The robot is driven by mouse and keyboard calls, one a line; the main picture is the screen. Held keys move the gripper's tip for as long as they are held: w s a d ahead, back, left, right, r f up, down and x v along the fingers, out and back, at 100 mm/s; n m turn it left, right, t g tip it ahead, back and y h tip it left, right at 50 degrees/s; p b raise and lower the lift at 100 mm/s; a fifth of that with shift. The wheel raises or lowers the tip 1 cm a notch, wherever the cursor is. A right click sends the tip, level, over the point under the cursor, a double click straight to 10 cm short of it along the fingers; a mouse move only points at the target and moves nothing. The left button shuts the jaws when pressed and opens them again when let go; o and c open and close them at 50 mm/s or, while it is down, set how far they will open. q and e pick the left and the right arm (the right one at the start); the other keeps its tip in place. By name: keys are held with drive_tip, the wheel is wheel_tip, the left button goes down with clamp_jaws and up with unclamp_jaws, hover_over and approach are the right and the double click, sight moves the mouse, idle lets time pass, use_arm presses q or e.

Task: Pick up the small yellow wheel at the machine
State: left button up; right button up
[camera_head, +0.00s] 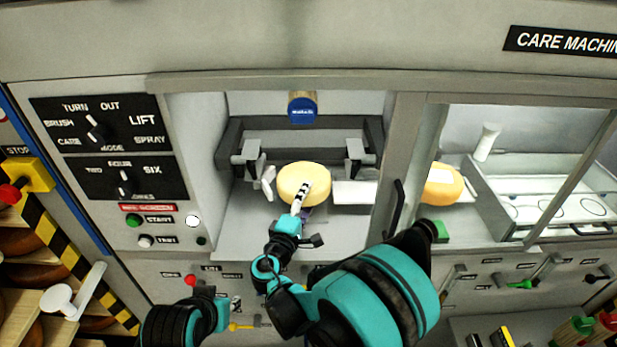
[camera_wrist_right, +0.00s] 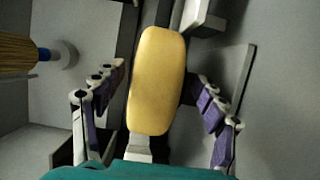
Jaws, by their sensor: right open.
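The small yellow wheel (camera_head: 293,178) is in the open bay of the machine (camera_head: 230,223), between grey side clamps. My right gripper (camera_head: 302,197) reaches in from the front, and a black-and-white finger overlaps the wheel's front in the head view. In the right wrist view the wheel (camera_wrist_right: 157,80) stands between the spread fingers of my right gripper (camera_wrist_right: 157,112), with visible gaps on both sides. The gripper is open and empty.
A brush with a blue band (camera_head: 302,108) hangs above the wheel. Another yellow wheel (camera_head: 442,190) with a pale label sits behind the frame post to the right. A dial panel (camera_head: 100,130) is left of the bay. Levers line the lower front.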

drive_tip(key=shift+s+a+r, duration=0.15)
drive_tip(key=shift+s, duration=0.4)
drive_tip(key=c, duration=0.4)
drive_tip(key=shift+w, duration=0.2)
drive_tip(key=c, duration=1)
clamp_jaws()
use_arm(q)
drive_tip(key=shift+s+a, duration=0.1)
drive_tip(key=shift+s, duration=0.2)
